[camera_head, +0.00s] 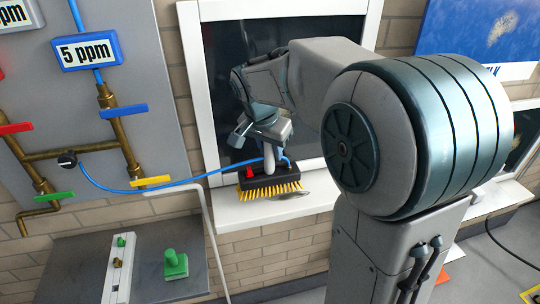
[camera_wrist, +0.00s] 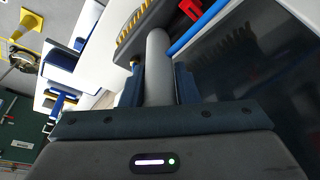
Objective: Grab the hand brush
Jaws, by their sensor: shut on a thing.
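The hand brush (camera_head: 270,187) has a dark block, yellow bristles, a red part and a grey handle. It is at the windowsill in front of the dark window, bristles down. I cannot tell whether the bristles touch the sill. My gripper (camera_head: 267,140) is above the block, shut on the grey handle. In the wrist view the handle of the brush (camera_wrist: 158,50) stands between the two dark fingers of my gripper (camera_wrist: 158,88). The handle's lower end is hidden behind the gripper body there.
A blue hose (camera_head: 150,191) runs from the brush to the pipe panel (camera_head: 160,75) at left. A grey bench (camera_head: 75,270) with a green fitting (camera_head: 175,264) stands below the panel.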

